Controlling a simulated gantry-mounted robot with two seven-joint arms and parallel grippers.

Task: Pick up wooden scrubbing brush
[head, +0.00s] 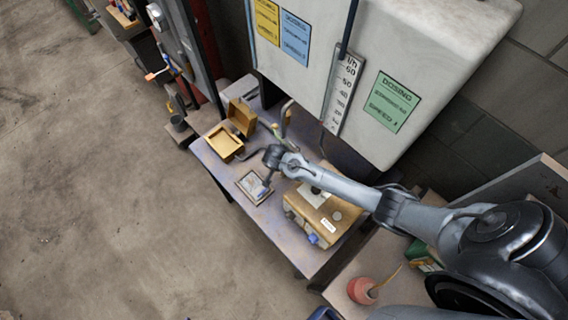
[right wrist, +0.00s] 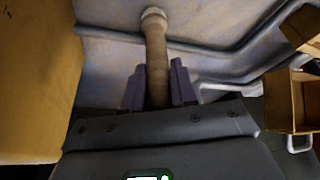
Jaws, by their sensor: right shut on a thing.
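In the right wrist view, the brown wooden handle (right wrist: 156,62) of what looks like the scrubbing brush stands between the purple fingers of my right gripper (right wrist: 158,85), which is shut on it. Its pale far end (right wrist: 153,14) points away from the gripper; bristles cannot be made out. In the head view my right gripper (head: 267,182) hangs over the metal table, beside a small framed tray (head: 249,184). The brush is too small or hidden to make out there. My left gripper is not in view.
A yellow-brown box-shaped device (head: 318,214) stands close to the right of the gripper. An open wooden box (head: 224,146) lies toward the back left. A large pale hopper (head: 408,75) overhangs the table's back. A red pot (head: 361,291) stands at the lower right.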

